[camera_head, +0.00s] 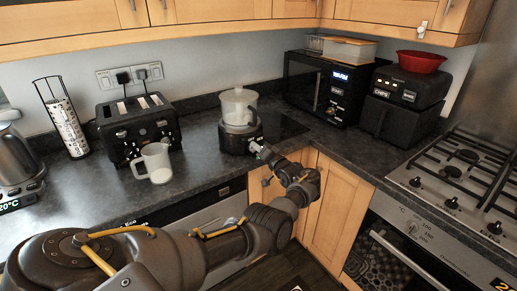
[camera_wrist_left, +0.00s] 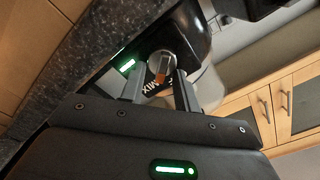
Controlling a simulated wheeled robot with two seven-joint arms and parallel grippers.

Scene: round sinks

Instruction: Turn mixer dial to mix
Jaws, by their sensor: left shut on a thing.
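The mixer (camera_head: 239,121) has a black base and a clear jug on top, and stands on the dark counter near its front edge. Its round grey dial (camera_wrist_left: 161,66) shows in the left wrist view, with an orange mark and part of the lettering "MIX" beside it. My left gripper (camera_wrist_left: 157,80) reaches the front of the base, its two fingers shut on the dial, one on each side. In the head view the left gripper (camera_head: 257,149) is small and hides the dial. My right gripper is in neither view.
A black microwave (camera_head: 330,88) and an air fryer (camera_head: 404,107) stand to the right, near the gas hob (camera_head: 455,170). Wooden cupboards (camera_head: 337,205) lie below the counter.

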